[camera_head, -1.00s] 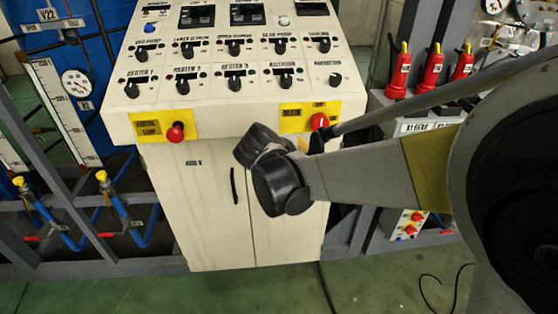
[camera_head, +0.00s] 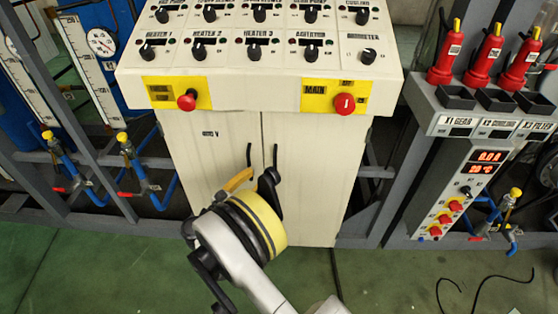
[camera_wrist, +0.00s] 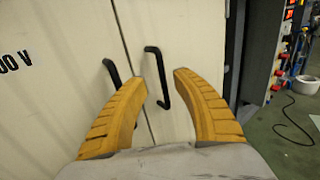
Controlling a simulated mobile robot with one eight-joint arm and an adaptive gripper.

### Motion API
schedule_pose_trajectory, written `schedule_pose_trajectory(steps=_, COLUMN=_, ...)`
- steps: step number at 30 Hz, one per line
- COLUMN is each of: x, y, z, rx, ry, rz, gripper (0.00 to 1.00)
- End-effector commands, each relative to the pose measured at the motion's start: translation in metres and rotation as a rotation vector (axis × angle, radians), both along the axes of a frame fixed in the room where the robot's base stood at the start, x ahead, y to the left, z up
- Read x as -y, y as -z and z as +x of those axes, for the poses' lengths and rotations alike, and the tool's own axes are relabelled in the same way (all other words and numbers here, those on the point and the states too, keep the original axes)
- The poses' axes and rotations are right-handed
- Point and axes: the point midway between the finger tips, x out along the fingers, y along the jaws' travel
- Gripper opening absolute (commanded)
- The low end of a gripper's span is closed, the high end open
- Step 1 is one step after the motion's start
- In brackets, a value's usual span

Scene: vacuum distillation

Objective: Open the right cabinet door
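The cream cabinet has a right door (camera_head: 312,185) and a left door (camera_head: 205,150), and both look shut. The right door's black bar handle (camera_wrist: 161,80) is upright beside the seam; it also shows in the head view (camera_head: 275,156). My gripper (camera_head: 256,178) is in front of the doors at handle height. In the wrist view its yellow fingers are apart, with the right handle seen between their tips. Contact with the handle cannot be told. The left door's handle (camera_wrist: 112,74) shows just beyond my left finger. My arm hides the lower left of the cabinet in the head view.
A control panel (camera_head: 265,73) with knobs and red buttons (camera_head: 344,104) overhangs the doors. A grey rack (camera_head: 420,180) with red devices stands to the right. Blue pipes (camera_head: 75,175) are at left. The green floor (camera_head: 120,265) in front is open, with a black cable (camera_head: 470,290) at right.

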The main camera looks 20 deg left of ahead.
Motion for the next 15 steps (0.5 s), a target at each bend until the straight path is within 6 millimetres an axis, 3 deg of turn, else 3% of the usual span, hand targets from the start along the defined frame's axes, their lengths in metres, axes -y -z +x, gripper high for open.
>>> schedule_pose_trajectory(steps=9, x=0.024, y=0.003, z=0.060, rx=-0.001, ry=0.004, rz=0.004, gripper=0.34)
schedule_pose_trajectory(steps=15, x=0.032, y=0.002, z=0.085, rx=-0.002, ry=0.002, rz=0.004, gripper=0.34)
